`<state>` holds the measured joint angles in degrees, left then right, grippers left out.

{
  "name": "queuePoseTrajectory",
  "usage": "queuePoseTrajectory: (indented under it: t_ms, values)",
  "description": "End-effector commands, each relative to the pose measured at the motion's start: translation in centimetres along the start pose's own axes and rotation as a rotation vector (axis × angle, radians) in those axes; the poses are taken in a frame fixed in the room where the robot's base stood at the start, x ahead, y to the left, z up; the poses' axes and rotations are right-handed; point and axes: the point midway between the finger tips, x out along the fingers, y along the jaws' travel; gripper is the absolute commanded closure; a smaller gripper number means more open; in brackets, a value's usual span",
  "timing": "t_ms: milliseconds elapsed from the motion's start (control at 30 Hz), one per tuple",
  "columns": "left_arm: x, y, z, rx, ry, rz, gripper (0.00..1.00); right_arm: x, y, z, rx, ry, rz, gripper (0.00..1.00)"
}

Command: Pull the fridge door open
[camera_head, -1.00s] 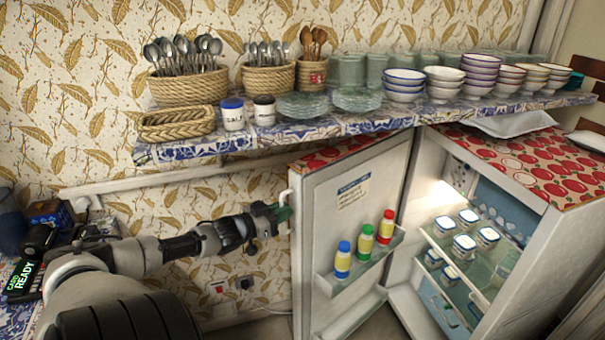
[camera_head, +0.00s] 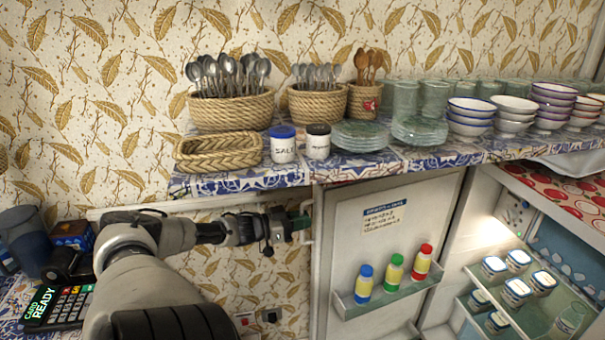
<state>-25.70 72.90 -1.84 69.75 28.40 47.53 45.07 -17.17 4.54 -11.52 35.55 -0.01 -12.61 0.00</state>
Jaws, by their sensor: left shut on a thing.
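The fridge door (camera_head: 345,255) stands wide open, its inner side facing me, with a shelf of blue, green and red-capped bottles. The lit fridge inside (camera_head: 490,240) shows at the right, with several white jars on its shelves. My left gripper (camera_head: 300,222) is at the door's left edge, shut on the door handle (camera_head: 308,232), which is a small pale bar mostly hidden by the fingers. My right gripper is not in view.
A tiled shelf (camera_head: 240,182) runs just above the door, with cutlery baskets, salt and pepper jars, glass plates and stacked bowls. A card reader (camera_head: 62,305) and a dark cup (camera_head: 22,240) stand at the lower left.

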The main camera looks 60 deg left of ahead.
Motion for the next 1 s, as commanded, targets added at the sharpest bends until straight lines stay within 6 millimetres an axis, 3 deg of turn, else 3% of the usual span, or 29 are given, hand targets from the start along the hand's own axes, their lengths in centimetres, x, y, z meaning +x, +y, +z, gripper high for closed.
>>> queuePoseTrajectory:
  t_ms: [233,267,300,667,867,1000]
  values:
    - [0.1,0.1,0.0,-0.008,0.002,0.0,1.0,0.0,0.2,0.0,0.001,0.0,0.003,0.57]
    - [0.1,0.1,0.0,-0.008,0.002,0.0,0.82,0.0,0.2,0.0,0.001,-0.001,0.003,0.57]
    - [0.1,0.1,0.0,-0.007,0.002,0.0,0.78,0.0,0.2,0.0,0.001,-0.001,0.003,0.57]
    - [-0.4,0.0,-0.1,-0.003,-0.002,-0.001,0.78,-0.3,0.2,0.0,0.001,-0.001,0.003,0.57]
    - [-3.0,0.0,-0.2,-0.004,-0.006,-0.003,0.78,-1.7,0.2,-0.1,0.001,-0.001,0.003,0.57]
    - [-5.7,0.0,-0.2,-0.005,-0.007,-0.003,0.78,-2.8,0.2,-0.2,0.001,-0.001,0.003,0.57]
